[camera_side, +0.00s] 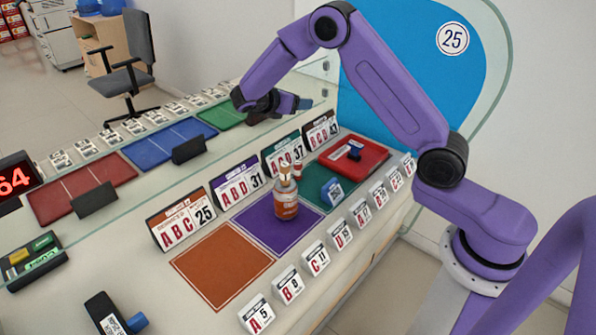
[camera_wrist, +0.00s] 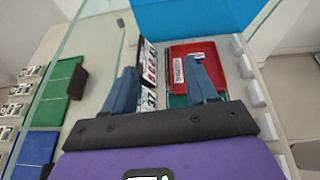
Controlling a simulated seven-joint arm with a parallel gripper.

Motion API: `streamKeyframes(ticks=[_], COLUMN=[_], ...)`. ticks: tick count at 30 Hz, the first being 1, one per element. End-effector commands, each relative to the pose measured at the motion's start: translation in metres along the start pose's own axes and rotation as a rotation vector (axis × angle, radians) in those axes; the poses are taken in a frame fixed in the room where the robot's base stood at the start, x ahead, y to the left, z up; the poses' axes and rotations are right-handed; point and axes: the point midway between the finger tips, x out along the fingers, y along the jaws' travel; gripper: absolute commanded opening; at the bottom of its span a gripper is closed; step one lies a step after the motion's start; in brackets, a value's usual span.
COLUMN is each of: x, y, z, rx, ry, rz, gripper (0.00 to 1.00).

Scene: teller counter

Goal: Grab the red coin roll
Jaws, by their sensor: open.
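A small red-and-white upright piece (camera_side: 298,170) stands just behind an orange-labelled bottle (camera_side: 286,200) in the side view. It may be the red coin roll, but it is too small to be sure. A red tray (camera_side: 372,168) lies at the far right end of the counter with a small blue object (camera_side: 354,152) on it. My gripper (camera_side: 303,103) hangs above the far part of the counter, apart from these things. In the wrist view, its blue fingers (camera_wrist: 162,70) are spread and empty, with the red tray (camera_wrist: 213,60) beyond them.
Number cards (camera_side: 181,220) stand in a row behind orange, purple and green mats. Small tent cards (camera_side: 257,313) line the front edge. A clear glass panel (camera_side: 130,165) runs along the counter. The orange mat (camera_side: 222,262) is clear. A black holder (camera_side: 103,310) stands lower left.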

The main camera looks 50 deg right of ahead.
Motion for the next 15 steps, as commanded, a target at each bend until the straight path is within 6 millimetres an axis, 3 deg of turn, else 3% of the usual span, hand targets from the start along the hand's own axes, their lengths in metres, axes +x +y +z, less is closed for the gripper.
streamKeyframes(ticks=[10,15], x=[0.039,0.051], y=[-0.001,0.0], z=[-0.094,-0.125], rx=[-0.006,0.0], ry=[-0.001,0.0], rz=[-0.003,0.001], gripper=[0.57,0.57])
